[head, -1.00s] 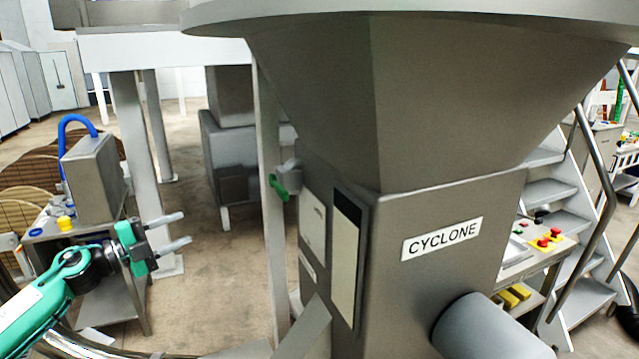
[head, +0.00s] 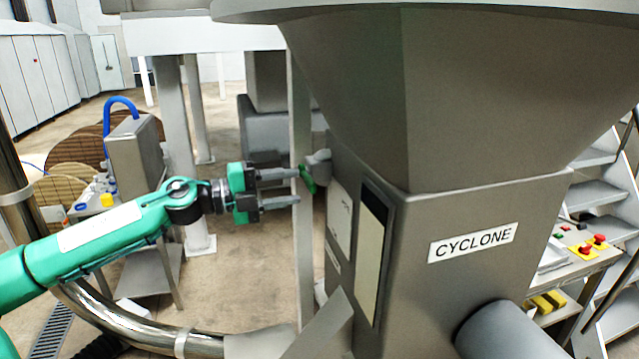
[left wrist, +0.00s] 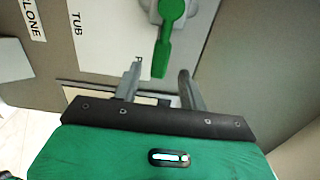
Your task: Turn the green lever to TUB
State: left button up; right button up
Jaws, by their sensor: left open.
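The green lever (head: 307,179) sits on a grey mount on the left side of the grey machine marked CYCLONE. In the left wrist view the green lever (left wrist: 166,38) points down the picture, and its tip lies between the fingers. The TUB label (left wrist: 77,24) is on a white plate left of the lever, turned on its side. Another label near the lever tip is mostly hidden by a finger. My left gripper (head: 298,188) is open, its fingertips close to the lever; I cannot tell whether they touch it. It also shows in the left wrist view (left wrist: 160,80). My right gripper is not in view.
The CYCLONE machine (head: 473,242) with its wide hopper fills the middle and right. A white post (head: 301,110) stands behind the lever. A curved steel pipe (head: 135,318) runs below my left arm. Open floor (head: 235,270) lies left of the machine.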

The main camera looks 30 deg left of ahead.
aim_at(307, 182)
pick_arm(q)
jog(key=shift+w+d, duration=0.45)
jog(key=shift+w, duration=0.1)
jog(key=shift+w+d+r+p, duration=0.15)
jog(key=shift+w+d+p, duration=0.1)
jog(key=shift+w+p, duration=0.4)
jog(key=shift+w+d+p, duration=0.45)
jog(key=shift+d+p, duration=0.15)
jog(key=shift+p, duration=0.15)
jog(key=shift+w+d+r+p, duration=0.1)
jog(key=shift+w+d+p, duration=0.05)
jog(key=shift+p, duration=0.2)
jog(key=shift+w+d+p, duration=0.45)
jog(key=shift+w+p, duration=0.15)
jog(key=shift+p, duration=0.1)
jog(key=shift+w+d+f, duration=0.25)
jog(key=shift+w+d, duration=0.05)
jog(key=shift+c, duration=0.4)
grip_shut()
